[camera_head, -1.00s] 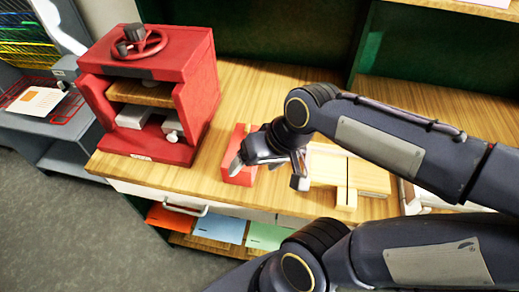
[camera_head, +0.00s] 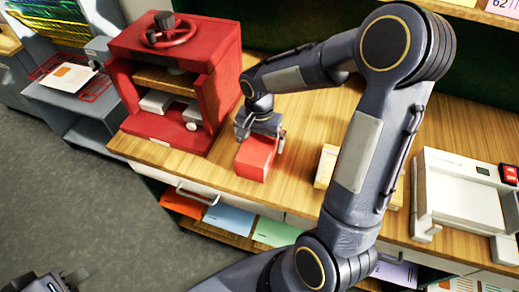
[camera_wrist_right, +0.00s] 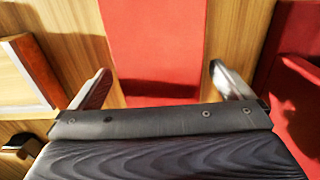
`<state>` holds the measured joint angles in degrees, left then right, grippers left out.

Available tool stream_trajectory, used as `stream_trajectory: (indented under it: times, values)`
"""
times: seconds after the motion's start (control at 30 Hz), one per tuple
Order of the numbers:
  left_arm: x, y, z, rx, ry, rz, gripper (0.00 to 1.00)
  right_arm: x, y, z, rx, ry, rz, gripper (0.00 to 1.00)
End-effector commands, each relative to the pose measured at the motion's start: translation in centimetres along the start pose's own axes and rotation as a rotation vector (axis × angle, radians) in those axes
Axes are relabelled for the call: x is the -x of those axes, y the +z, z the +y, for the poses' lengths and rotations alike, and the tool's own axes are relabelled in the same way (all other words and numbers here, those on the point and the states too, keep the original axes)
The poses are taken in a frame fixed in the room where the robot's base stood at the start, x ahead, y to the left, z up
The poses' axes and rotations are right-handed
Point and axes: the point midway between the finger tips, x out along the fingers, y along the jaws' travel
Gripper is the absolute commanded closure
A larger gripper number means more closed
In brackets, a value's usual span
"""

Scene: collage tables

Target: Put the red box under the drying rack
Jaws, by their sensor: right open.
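The red box (camera_head: 256,158) lies on the wooden table near its front edge, right of the red press. My right gripper (camera_head: 260,134) is over the far end of the box. In the right wrist view the red box (camera_wrist_right: 155,45) runs between the two spread fingers (camera_wrist_right: 160,85), with wood showing on both sides; the gripper is open.
The red press (camera_head: 182,138) with a handwheel stands left of the box. A grey stand (camera_head: 62,108) holds a red wire tray and paper. A light wooden block (camera_head: 328,165) and a white device (camera_head: 460,195) are to the right. Coloured sheets fill shelves below.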

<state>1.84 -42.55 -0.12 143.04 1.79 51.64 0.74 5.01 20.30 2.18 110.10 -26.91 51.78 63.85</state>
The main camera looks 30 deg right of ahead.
Motion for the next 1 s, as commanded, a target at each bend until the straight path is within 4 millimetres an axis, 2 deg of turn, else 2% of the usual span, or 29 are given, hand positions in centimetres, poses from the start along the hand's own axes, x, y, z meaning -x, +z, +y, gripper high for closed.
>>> stream_trajectory:
  times: [0.1,0.2,0.43,0.8,1.0]
  values:
    - [0.4,-0.2,0.2,0.0,0.0,0.0,0.64,-1.6,0.0,0.1,0.0,0.003,-0.003,0.0]
    - [0.4,-0.2,0.2,0.0,0.0,0.0,0.64,-2.4,0.0,0.0,0.001,0.001,-0.002,0.0]
    - [0.4,-0.2,0.2,0.0,0.0,0.0,0.64,-2.5,0.0,0.0,0.001,-0.001,0.0,0.0]
    - [0.4,-0.2,0.2,0.0,0.0,0.0,0.64,-2.4,0.0,0.0,0.001,-0.002,0.0,0.48]
    - [0.4,-0.2,0.2,0.0,0.0,0.0,0.64,-2.4,0.0,0.0,0.001,-0.002,0.0,0.51]
